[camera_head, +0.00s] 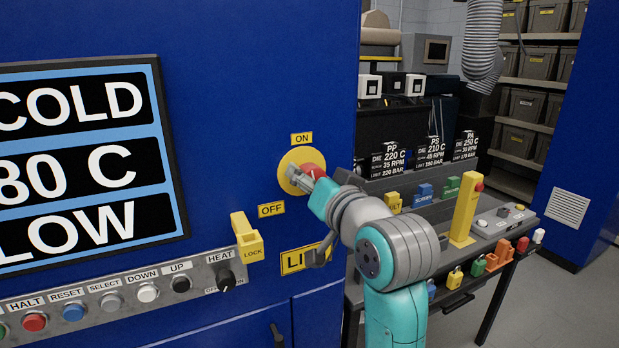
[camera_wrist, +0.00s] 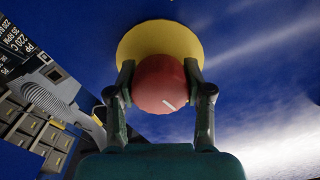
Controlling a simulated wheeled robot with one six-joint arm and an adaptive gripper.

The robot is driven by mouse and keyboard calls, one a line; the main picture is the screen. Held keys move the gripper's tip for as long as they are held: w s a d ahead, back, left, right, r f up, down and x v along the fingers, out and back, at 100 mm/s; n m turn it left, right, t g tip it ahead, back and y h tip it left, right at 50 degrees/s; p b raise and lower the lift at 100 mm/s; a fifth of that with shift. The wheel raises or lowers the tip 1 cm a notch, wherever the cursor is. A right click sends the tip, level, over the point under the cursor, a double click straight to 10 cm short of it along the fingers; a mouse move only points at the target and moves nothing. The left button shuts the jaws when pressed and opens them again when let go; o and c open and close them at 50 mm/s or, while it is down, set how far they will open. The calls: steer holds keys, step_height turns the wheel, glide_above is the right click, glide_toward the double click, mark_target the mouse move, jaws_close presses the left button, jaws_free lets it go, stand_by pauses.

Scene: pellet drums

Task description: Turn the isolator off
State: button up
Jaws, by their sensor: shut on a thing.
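The isolator is a red knob (camera_head: 315,169) on a round yellow plate (camera_head: 288,161) on the blue machine front. An ON label (camera_head: 301,139) sits above it and an OFF label (camera_head: 271,209) below and to its left. My gripper (camera_head: 305,176) reaches the knob from the right and hides part of it. In the wrist view the fingers (camera_wrist: 160,92) press on both sides of the red knob (camera_wrist: 158,77), in front of the yellow plate (camera_wrist: 160,38). A short slanted white mark shows on the knob's face. I cannot tell which label it points to.
A yellow LOCK piece (camera_head: 247,238) juts out at lower left, above a button panel (camera_head: 120,296). A large display (camera_head: 166,150) is at left. At right a bench (camera_head: 515,229) holds several small coloured items and a yellow post (camera_head: 466,205).

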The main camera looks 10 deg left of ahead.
steer(key=n, duration=0.4)
steer(key=shift+n, duration=0.3)
steer(key=n, duration=0.3)
steer(key=shift+n, duration=0.3)
steer(key=n, duration=0.7)
steer(key=o, duration=1.2)
steer(key=shift+c, duration=0.2)
steer(key=v, duration=1.2)
